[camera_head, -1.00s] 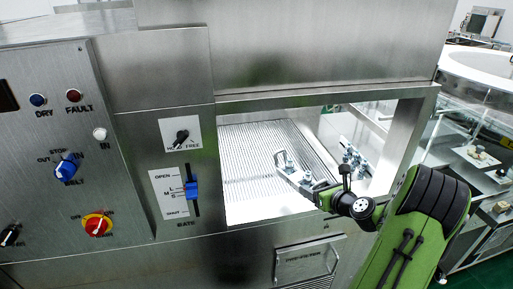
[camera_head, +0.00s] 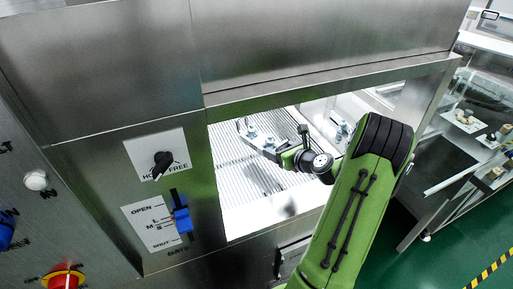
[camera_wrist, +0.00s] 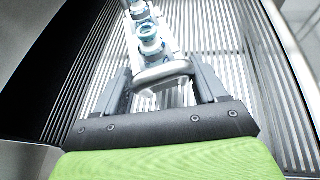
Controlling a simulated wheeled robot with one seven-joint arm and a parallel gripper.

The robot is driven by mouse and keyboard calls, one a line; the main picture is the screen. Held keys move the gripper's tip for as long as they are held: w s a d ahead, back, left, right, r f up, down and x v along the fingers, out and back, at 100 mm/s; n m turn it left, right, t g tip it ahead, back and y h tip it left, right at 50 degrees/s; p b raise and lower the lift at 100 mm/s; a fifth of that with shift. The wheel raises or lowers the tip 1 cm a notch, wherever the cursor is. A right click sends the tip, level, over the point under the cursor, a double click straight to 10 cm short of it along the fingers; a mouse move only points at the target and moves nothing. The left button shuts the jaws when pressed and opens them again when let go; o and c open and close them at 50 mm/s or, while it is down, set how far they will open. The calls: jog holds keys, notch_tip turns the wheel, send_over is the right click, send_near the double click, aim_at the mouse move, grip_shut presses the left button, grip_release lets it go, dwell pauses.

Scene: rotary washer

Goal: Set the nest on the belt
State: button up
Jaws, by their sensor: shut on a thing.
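The nest (camera_head: 262,143) is a pale metal fixture with blue-grey fittings and a loop handle. It is inside the washer opening, over the ribbed belt (camera_head: 235,180). A dark shadow on the belt, apart from the nest, suggests it is held above; contact cannot be told for sure. In the wrist view the nest (camera_wrist: 149,38) points away from my gripper, over the ribbed belt (camera_wrist: 215,30). My gripper (camera_wrist: 163,82) is shut on the nest's near end, a rounded bar between the two fingers. In the head view my gripper (camera_head: 282,155) is small and partly hidden.
The steel opening frame (camera_head: 330,85) surrounds my arm at top, sides and sill. A gate lever (camera_head: 181,215) and a HOLD/FREE knob (camera_head: 162,163) are left of it. More fittings (camera_head: 340,128) show farther right inside. Bare belt lies around the nest.

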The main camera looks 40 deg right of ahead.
notch_tip(320, 180, down, 8)
jog(key=shift+r+b, duration=0.2)
jog(key=shift+b, duration=0.65)
jog(key=o, duration=1.2)
jog(key=p+v, duration=0.1)
jog(key=v, duration=1.1)
jog(key=shift+s, duration=0.1)
